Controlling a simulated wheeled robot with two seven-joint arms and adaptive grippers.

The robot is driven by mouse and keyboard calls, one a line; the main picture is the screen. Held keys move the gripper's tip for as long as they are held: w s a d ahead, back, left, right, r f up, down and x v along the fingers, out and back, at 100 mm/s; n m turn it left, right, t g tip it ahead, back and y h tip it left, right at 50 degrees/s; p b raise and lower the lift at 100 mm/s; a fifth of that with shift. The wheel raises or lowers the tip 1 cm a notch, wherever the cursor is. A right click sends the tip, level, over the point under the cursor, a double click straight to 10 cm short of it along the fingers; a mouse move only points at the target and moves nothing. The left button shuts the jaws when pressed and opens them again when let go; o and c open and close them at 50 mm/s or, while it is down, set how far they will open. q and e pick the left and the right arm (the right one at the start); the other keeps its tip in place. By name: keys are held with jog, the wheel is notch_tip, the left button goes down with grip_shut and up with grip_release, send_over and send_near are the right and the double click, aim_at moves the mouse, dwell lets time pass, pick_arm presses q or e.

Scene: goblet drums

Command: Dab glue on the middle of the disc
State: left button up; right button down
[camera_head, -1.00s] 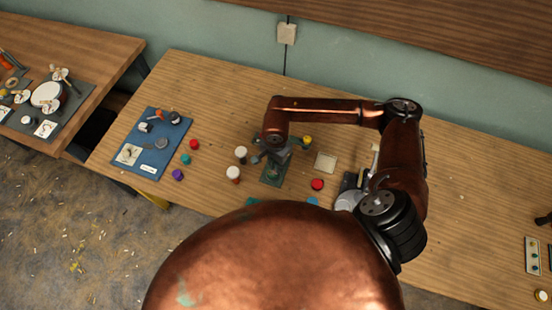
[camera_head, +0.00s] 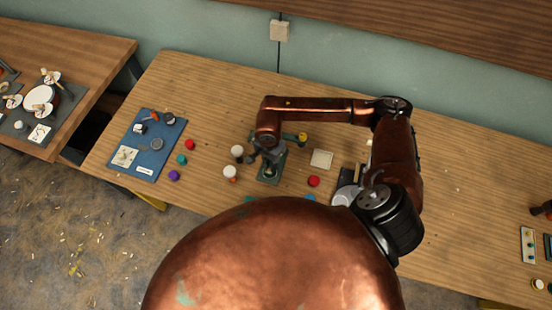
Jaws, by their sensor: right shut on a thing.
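My right arm reaches in from the right. Its grey right gripper (camera_head: 262,159) is over a small dark green base (camera_head: 269,180) near the middle of the table. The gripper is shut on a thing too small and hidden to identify. A dark grey round piece (camera_head: 157,143) lies on the blue mat at the left; I cannot tell whether it is the disc. A pale thing shows on the green base, partly hidden by the gripper. I cannot make out any glue. My left gripper is not in view.
The wooden table (camera_head: 220,85) holds a blue mat (camera_head: 143,166), a pale square (camera_head: 321,159), a red cap (camera_head: 313,181) and several small coloured pots. A metal dish (camera_head: 346,194) stands near my right arm. The table's back is mostly clear.

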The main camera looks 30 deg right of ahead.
jog(key=shift+s+d+r+p, duration=0.15)
jog(key=shift+r+p, duration=0.1)
jog(key=shift+r, duration=0.25)
jog(key=shift+s+d+r+p, duration=0.1)
jog(key=shift+r+p, duration=0.15)
jog(key=shift+r, duration=0.55)
notch_tip(320, 180, up, 2)
jog(key=shift+d+r+p, duration=0.1)
jog(key=shift+p, duration=0.5)
notch_tip(320, 180, up, 2)
jog(key=shift+r+p, duration=0.1)
jog(key=shift+p, duration=0.3)
jog(key=shift+r, duration=0.1)
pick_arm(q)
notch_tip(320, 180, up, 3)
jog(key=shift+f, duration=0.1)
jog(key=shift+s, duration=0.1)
